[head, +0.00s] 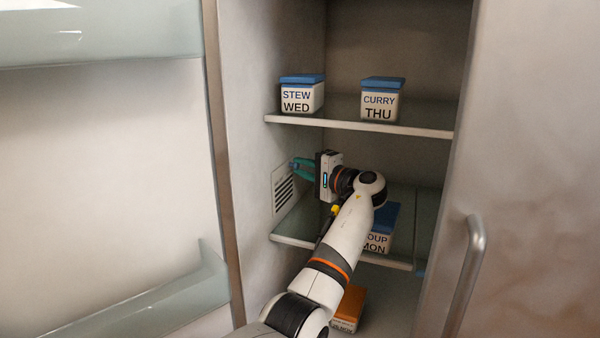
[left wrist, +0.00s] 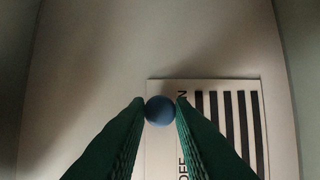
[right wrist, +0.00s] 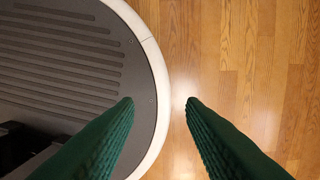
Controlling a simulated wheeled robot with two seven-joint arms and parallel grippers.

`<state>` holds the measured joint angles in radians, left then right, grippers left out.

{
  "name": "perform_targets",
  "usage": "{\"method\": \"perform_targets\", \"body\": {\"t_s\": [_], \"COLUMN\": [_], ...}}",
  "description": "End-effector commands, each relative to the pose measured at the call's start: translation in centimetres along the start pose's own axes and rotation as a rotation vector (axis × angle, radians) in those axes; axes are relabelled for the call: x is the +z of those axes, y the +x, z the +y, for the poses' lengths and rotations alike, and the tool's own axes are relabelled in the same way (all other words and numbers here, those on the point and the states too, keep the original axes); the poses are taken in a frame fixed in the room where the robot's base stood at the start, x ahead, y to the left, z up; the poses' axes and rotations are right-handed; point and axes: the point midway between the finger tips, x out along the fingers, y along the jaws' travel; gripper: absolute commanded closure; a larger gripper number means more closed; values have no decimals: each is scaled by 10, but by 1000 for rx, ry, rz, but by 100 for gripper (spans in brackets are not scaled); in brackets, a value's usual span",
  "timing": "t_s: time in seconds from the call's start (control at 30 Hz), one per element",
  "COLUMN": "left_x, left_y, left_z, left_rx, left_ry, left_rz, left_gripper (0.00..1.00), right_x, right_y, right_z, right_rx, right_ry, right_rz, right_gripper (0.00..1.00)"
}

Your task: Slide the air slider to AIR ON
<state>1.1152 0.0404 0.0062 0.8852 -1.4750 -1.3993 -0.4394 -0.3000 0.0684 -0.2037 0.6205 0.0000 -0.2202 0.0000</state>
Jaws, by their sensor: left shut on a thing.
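The air slider is a round blue knob (left wrist: 160,111) on a pale vent panel (left wrist: 250,88) with dark slots, on the left inner wall of the fridge. My left gripper (left wrist: 160,104) is shut on the knob, one green finger on each side. The knob is near the panel end lettered ON; the OFF lettering (left wrist: 183,168) is farther down in the left wrist view. My right gripper (right wrist: 159,102) is open and empty above the floor.
A STEW WED box (head: 302,97) and a CURRY THU box (head: 379,112) stand on the upper shelf (head: 340,124). A SOUP MON box (head: 377,243) is behind my left arm on the lower shelf. An orange-lidded box (head: 350,302) is below. The fridge door stands open at left.

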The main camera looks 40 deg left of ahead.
Motion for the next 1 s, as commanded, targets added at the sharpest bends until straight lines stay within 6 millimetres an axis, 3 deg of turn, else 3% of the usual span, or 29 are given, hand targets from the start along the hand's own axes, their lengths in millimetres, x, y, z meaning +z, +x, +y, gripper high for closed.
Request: {"method": "perform_targets", "body": {"t_s": [0.27, 0.3, 0.4, 0.77, 1.0], "left_x": [1, 1, 0, 0, 2], "left_y": [0, 0, 0, -5, -47], "left_z": [3, 3, 3, 1, -2], "left_rx": [5, 5, 4, 3, 2], "left_ry": [-3, -3, -3, -2, -4], "left_rz": [-3, -3, -2, -1, -5], "left_gripper": [100, 72, 57, 57, 57], "right_x": [-3, -3, -3, -3, -4], "right_y": [-1, -1, -1, 2, 17], "right_z": [-9, -10, -12, -12, -12], "right_rx": [-11, -13, -15, -15, -14], "right_ry": [-3, -3, -2, 0, 0], "right_rz": [4, 4, 4, 4, 3], "right_gripper": [64, 64, 64, 64, 64]}}
